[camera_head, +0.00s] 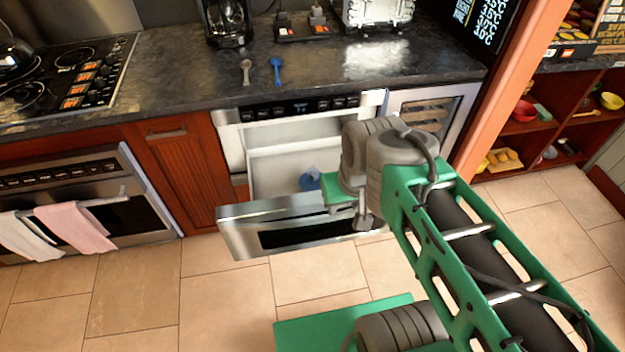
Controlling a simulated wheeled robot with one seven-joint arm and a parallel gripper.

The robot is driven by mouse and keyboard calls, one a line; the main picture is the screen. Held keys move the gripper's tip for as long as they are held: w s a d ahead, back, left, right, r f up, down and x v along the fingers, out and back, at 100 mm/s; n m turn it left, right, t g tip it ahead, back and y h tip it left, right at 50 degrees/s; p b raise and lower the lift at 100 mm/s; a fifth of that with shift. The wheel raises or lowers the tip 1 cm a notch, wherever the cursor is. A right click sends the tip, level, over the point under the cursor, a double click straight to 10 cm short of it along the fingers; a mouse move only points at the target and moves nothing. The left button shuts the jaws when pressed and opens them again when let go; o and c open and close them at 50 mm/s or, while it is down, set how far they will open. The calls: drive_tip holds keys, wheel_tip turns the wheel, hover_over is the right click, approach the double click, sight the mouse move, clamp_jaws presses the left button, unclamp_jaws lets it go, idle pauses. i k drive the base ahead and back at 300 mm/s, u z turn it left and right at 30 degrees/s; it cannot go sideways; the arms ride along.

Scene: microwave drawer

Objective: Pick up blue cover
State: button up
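The blue cover (309,180) is inside the open microwave drawer (276,172), toward its right side. Only part of the cover shows; my arm's end hides some of the area to its right. My gripper (343,194) is over the right part of the drawer, close beside the cover in the picture. Its fingers are too small and too covered by my wrist to tell whether they are open or shut. I cannot tell whether it touches the cover.
The drawer front (300,229) sticks out over the tiled floor (230,290). The dark counter (330,75) above holds a grey spoon (246,72), a blue spoon (277,70) and a coffee maker (228,22). An oven (95,195) with towels stands left. Floor at front left is clear.

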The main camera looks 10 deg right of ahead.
sight(307, 182)
drive_tip(key=u, duration=0.35)
drive_tip(key=k, duration=0.5)
drive_tip(key=u, duration=1.5)
drive_tip(key=i, duration=1.85)
drive_tip(key=z, duration=1.1)
drive_tip(key=i, duration=0.6)
drive_tip(key=z, duration=0.45)
